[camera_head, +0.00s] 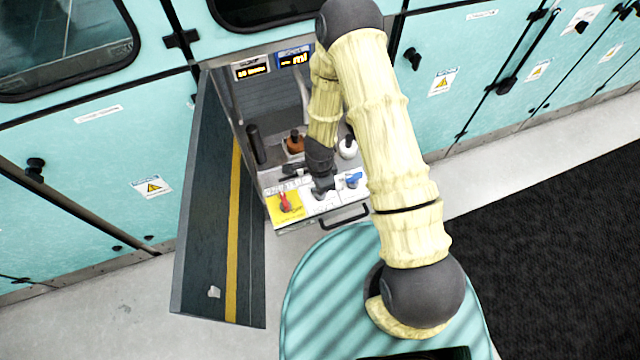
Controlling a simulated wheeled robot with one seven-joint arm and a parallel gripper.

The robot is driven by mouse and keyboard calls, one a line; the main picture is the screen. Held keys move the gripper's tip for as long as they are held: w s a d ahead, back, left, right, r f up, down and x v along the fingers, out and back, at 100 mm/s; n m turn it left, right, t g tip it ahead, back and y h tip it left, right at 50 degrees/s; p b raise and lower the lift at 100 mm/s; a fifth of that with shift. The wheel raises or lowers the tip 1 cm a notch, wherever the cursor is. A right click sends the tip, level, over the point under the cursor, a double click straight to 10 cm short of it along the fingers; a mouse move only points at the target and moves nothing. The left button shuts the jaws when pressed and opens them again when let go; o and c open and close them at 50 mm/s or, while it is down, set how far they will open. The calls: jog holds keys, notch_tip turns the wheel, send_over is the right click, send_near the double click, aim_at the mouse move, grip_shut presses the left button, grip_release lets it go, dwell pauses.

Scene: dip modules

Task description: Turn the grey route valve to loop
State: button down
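My gripper (323,188) points down onto the middle of the white control panel (318,207) at the front of the open cabinet. It is small and dark here, and its fingers cannot be made out as open or shut. The grey route valve cannot be told apart from my gripper; it may be hidden under it. A red valve handle (285,203) on a yellow plate (289,212) is to the left of my gripper. A blue valve handle (353,179) is close by on the right. The panel's lettering is too small to read.
Behind the panel stand a dark cylinder (256,144), an orange-brown vessel (295,143) and a white vessel (347,149). Two small displays (251,69) hang above. The open cabinet door (207,215) bounds the left side. A black handle (345,218) is on the panel front.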

dwell(0.5)
jog(key=c, duration=1.4)
grip_release()
notch_tip(320, 180, up, 17)
jog(key=p, duration=0.4)
jog(key=shift+r, duration=0.2)
jog(key=s+d+r+n+t, duration=0.1)
jog(key=s+d+r+n, duration=0.2)
jog(key=d+r+n, duration=0.3)
jog(key=s+d+r+n+t, duration=0.1)
jog(key=s+d+r+n, duration=0.2)
jog(key=d+r+n, duration=0.2)
notch_tip(320, 180, up, 7)
jog(key=n, duration=0.3)
jog(key=shift+d+r+n+t, duration=0.2)
jog(key=shift+d+n+t, duration=0.1)
jog(key=shift+d, duration=0.05)
